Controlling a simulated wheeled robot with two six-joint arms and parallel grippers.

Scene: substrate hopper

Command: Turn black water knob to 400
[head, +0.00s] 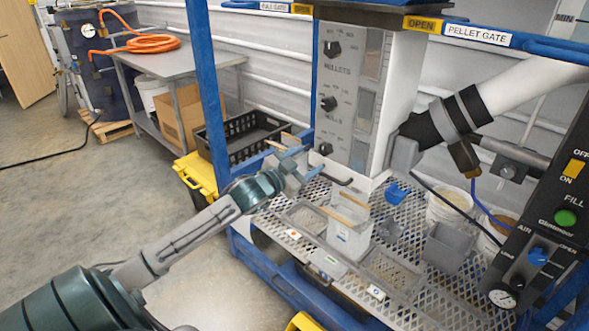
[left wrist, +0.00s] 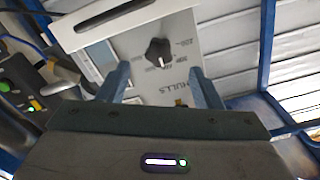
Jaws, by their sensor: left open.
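The grey panel (head: 349,128) on the white hopper column carries three black knobs in a vertical row. The lowest black knob (head: 325,149) sits below the HULLS knob (head: 329,103) and looks to be the water knob; its own label is not legible. In the left wrist view a black knob (left wrist: 158,52) with a white pointer mark and small numbers lies beyond the fingertips, and the HULLS lettering shows upside down between the fingers. My left gripper (head: 302,162) is open and empty, just left of the lowest knob. The fingers (left wrist: 162,82) appear clear of it.
A blue upright post (head: 207,75) stands left of the panel. Below are a mesh shelf (head: 410,250) and a white container (head: 349,240). A black crate (head: 240,135) is behind my left gripper. A control box (head: 545,225) stands at right.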

